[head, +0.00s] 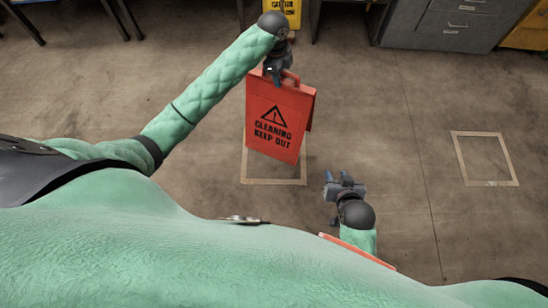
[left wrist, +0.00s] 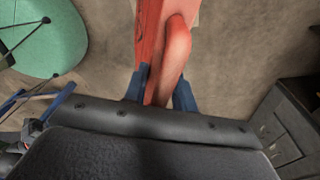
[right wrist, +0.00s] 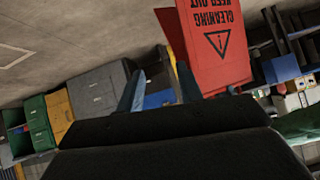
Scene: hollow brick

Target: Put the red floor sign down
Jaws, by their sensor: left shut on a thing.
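The red floor sign (head: 278,125) has a black warning triangle and the words "CLEANING KEEP OUT". My left gripper (head: 275,75) is shut on its handle at the top edge, and the left wrist view shows the handle (left wrist: 176,55) between the fingers. The sign hangs upright with its panels slightly apart, above or on a tan taped square (head: 275,182). I cannot tell whether its lower edge touches the floor. The sign also shows in the right wrist view (right wrist: 215,65). My right gripper (head: 343,180) is open and empty, to the lower right of the sign.
A second taped square (head: 486,184) lies empty on the floor at right. Grey drawer cabinets (head: 455,25) and a yellow sign (head: 284,8) stand at the back. Another orange-red panel (head: 358,250) shows beside my right arm, mostly hidden. The floor between the squares is clear.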

